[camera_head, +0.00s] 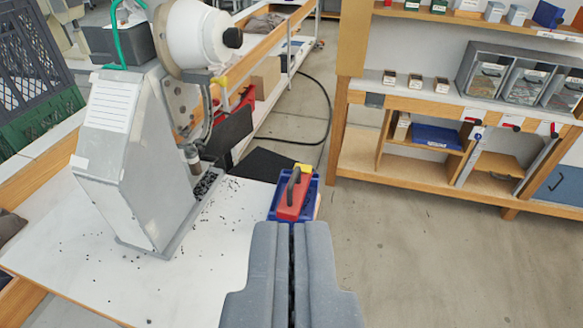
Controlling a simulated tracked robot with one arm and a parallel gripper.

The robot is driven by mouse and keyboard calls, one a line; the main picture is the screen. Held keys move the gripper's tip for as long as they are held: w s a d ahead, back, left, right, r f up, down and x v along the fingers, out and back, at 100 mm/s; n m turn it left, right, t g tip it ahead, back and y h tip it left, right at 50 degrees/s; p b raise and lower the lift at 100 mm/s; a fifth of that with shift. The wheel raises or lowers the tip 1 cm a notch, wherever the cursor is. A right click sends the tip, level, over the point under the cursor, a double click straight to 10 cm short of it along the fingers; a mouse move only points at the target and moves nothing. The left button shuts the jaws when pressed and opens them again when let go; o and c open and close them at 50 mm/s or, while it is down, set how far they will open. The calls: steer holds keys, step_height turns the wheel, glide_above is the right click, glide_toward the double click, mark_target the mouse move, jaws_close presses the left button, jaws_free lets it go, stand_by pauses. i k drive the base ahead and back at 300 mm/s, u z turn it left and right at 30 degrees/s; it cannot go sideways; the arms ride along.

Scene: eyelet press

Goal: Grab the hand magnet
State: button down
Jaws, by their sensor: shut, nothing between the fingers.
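The hand magnet is most likely the red block (295,204) with a dark handle on top. It lies in a blue tray (275,208) at the right edge of the white table. My gripper (291,226) is shut and empty at the bottom middle. Its fingertips point at the near end of the red block and hide part of the tray's near side. I cannot tell whether the fingertips touch the block.
The grey eyelet press (130,150) stands on the white table (215,265) to the left, with small dark bits scattered around it. A wooden shelf unit (350,165) with bins stands at the right. Grey floor (430,250) lies open between. A black hose (328,110) lies on the floor behind.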

mark_target(290, 205)
steer(key=i, duration=0.1)
steer(key=k, duration=1.3)
steer(key=z, duration=0.3)
steer(key=i, duration=2.25)
steer(key=u, duration=0.9)
